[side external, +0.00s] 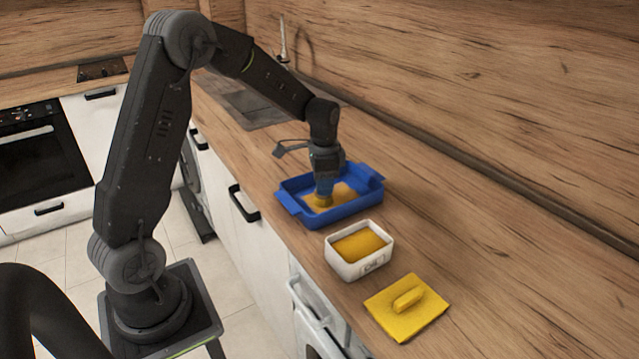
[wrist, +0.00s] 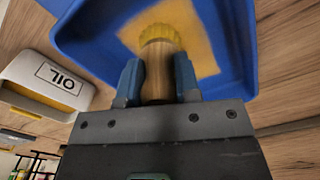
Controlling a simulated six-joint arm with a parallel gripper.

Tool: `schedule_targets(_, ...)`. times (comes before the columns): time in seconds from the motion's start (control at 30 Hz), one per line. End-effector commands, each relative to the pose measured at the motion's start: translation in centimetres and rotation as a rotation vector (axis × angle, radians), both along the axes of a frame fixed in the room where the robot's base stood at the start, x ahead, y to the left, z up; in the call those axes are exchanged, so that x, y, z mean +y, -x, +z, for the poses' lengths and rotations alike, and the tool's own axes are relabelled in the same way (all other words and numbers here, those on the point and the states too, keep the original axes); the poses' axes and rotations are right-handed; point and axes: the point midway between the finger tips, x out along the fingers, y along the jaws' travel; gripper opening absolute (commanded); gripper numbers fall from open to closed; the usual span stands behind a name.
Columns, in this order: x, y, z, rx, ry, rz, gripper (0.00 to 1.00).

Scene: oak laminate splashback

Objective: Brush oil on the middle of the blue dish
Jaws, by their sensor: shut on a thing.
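The blue dish (side external: 350,211) stands on the wooden counter and also shows in the wrist view (wrist: 85,38). A yellow-orange oil patch (side external: 343,191) covers the middle of its floor; it shows in the wrist view too (wrist: 200,45). My gripper (side external: 325,187) points down inside the dish. In the wrist view my gripper (wrist: 158,80) is shut on the wooden handle of the brush (wrist: 158,75). The brush's yellow bristle end is over the oil patch. I cannot tell whether the bristles touch the dish floor. A white container marked OIL (wrist: 50,80), holding yellow-orange oil, stands beside the dish (side external: 345,268).
A sink (side external: 250,105) is behind the dish. The wooden splashback (side external: 480,90) rises along the right. The counter right of the dish is clear.

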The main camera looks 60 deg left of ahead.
Motion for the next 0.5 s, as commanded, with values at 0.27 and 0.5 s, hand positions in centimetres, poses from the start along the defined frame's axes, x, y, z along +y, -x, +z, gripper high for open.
schedule_targets(0.27, -0.05, -0.76, -0.13, 0.0, 0.0, 0.0, 0.07)
schedule_targets(0.5, -0.04, -0.8, -0.17, 0.0, 0.0, 0.0, 0.07)
